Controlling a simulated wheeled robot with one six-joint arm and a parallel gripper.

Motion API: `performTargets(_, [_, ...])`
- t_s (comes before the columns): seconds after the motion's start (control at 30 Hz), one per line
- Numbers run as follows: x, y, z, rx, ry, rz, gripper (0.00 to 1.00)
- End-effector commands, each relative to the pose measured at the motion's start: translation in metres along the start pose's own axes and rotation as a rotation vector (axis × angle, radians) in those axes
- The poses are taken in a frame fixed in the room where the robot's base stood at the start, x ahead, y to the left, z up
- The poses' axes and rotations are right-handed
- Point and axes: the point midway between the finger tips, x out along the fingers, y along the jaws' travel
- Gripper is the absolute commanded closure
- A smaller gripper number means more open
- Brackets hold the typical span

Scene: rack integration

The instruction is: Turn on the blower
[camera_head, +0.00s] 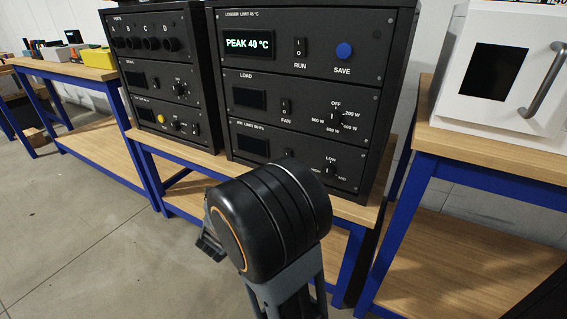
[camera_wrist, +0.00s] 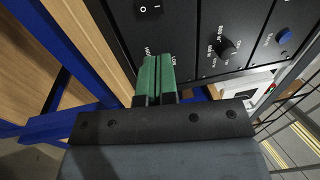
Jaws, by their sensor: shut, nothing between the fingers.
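In the head view, the lowest panel of the large black rack is labelled AIR and has a dark display (camera_head: 253,146). Its black rocker switch (camera_head: 289,153) is partly hidden by my wrist. Its LOW/MID/HIGH knob (camera_head: 329,170) is to the right. The wrist view shows a rocker switch (camera_wrist: 150,9) on the leftmost panel, above my fingertips. My gripper (camera_wrist: 156,62) is shut and empty, its green fingers pointing at that panel near small lettering. The panel's knob is not visible there; the fingers may cover it. My wrist hides the fingers in the head view.
The LOAD panel with its knob (camera_head: 336,117) and the logger panel with a blue SAVE button (camera_head: 344,51) are above. A smaller rack (camera_head: 196,60) stands left, a white cabinet (camera_head: 462,105) right. Blue-legged benches (camera_head: 433,140) carry them.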

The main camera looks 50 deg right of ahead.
Motion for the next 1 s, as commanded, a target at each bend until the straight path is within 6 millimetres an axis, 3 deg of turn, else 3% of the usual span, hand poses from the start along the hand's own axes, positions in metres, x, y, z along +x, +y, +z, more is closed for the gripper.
performTargets(0.37, [0.009,0.001,0.000,-0.001,0.001,0.002,1.00])
performTargets(1.0, [0.116,0.002,0.000,-0.001,0.000,0.000,1.00])
